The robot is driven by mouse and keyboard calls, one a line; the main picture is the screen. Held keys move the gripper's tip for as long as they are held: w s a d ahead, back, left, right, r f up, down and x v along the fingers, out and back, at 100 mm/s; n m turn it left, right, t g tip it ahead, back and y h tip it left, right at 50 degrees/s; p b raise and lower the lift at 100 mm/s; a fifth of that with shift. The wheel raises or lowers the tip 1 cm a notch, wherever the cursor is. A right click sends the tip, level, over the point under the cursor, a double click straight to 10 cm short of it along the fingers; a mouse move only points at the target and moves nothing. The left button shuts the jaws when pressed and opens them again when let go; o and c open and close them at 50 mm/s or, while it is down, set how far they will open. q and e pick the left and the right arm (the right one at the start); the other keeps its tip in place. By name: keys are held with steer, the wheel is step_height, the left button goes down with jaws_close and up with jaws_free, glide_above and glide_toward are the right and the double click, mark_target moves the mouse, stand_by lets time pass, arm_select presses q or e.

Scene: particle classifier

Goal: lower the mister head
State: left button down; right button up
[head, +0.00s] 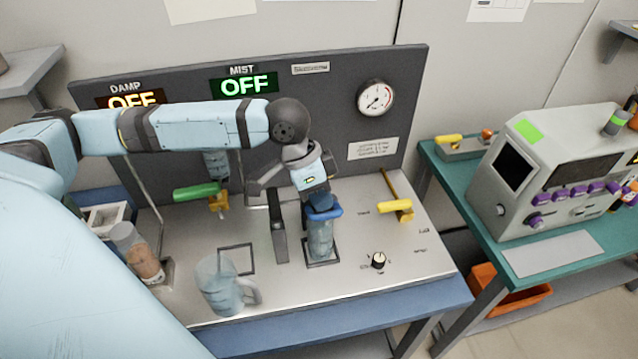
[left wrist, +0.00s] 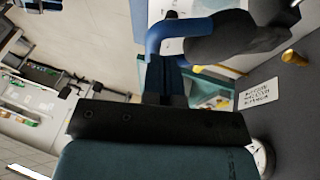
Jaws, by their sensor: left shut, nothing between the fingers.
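The mister head shows a blue curved handle (head: 324,213) on the MIST side of the bench; the rest of the head is largely hidden by my wrist. A translucent blue cup (head: 320,240) stands upright below it within a dark square outline. My left gripper (head: 318,200) points down at the handle, fingers shut and empty. In the left wrist view the blue handle (left wrist: 185,38) curves just past the fingertips (left wrist: 165,75); I cannot tell whether they touch. The MIST sign (head: 244,85) reads OFF in green. My right gripper is not in view.
A dark post (head: 277,226) stands just left of the cup. A green handle (head: 196,192) and yellow lever (head: 396,206) flank it.

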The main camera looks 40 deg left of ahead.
arm_select(q)
steer(key=shift+d, duration=0.1)
stand_by(0.3)
steer(key=shift+s+d+f+t+y+p, duration=0.4)
steer(key=shift+s+d+f+y+p, duration=0.1)
steer(key=shift+f+y+p, duration=0.15)
step_height(320, 180, down, 6)
steer(key=s+d+t+p, duration=0.1)
steer(key=p, duration=0.1)
steer(key=shift+s+d+f+y+p, duration=0.15)
steer(key=shift+s+d+y+p, duration=0.2)
steer(key=shift+d+y+p, duration=0.1)
steer(key=d+p+v, duration=0.1)
steer(key=p+v, duration=0.3)
steer(key=v, duration=0.9)
steer(key=shift+d+r, duration=0.3)
steer(key=shift+r, duration=0.25)
